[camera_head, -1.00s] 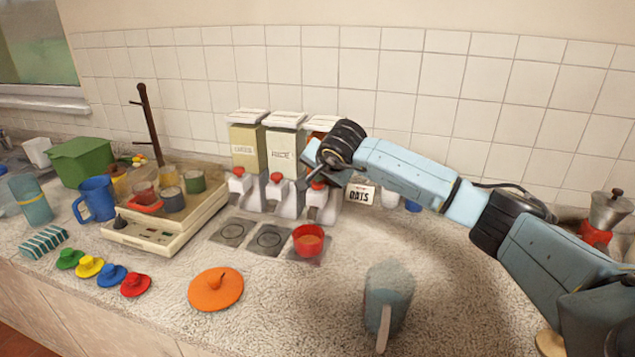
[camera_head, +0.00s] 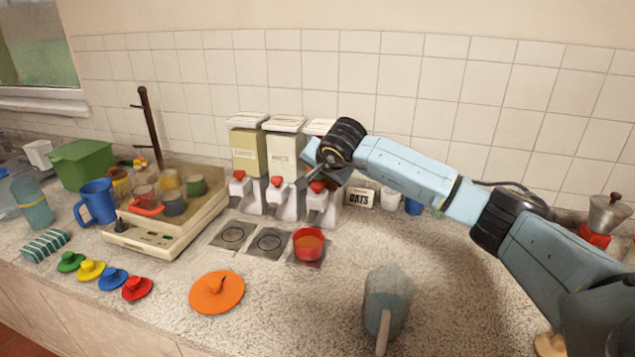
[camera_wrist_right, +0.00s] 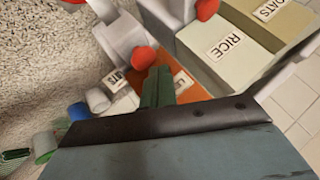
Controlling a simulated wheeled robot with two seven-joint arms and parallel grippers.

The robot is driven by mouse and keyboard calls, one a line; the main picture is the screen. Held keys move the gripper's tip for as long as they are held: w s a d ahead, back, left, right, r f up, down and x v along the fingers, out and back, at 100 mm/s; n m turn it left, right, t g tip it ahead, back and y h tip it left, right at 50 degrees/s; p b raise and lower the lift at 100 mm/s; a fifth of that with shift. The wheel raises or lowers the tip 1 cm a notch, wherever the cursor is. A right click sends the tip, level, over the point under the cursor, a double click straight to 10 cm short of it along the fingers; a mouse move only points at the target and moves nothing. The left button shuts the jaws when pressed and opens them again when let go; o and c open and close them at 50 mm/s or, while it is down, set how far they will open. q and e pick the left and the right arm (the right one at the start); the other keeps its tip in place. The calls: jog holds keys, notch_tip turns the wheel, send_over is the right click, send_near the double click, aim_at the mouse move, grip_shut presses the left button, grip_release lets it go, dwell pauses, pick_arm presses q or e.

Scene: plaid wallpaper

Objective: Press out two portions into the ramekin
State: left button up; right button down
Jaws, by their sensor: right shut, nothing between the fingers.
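Three dispensers with red push knobs stand by the wall. The rightmost dispenser (camera_head: 318,208) is partly hidden by my right arm; its red knob (camera_head: 319,186) sits just under my right gripper (camera_head: 316,176). In the right wrist view the shut fingers (camera_wrist_right: 158,84) are close to a red knob (camera_wrist_right: 143,58); whether they touch it I cannot tell. The dispenser's orange body (camera_wrist_right: 192,86) shows beside the fingers. The red ramekin (camera_head: 308,245) stands on the pad below the rightmost spout and holds something orange-brown. My left gripper is not in view.
The rice dispenser (camera_wrist_right: 228,50) is next to the orange one. An orange lid (camera_head: 216,292), a blue-grey jug (camera_head: 388,300) and several coloured lids stand in front. An oats sign (camera_head: 360,196) stands to the right.

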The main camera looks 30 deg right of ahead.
aim_at(319, 187)
jog(key=shift+r, duration=0.25)
jog(key=shift+r+p, duration=1.7)
jog(key=shift+r, duration=0.85)
jog(key=shift+f, duration=0.15)
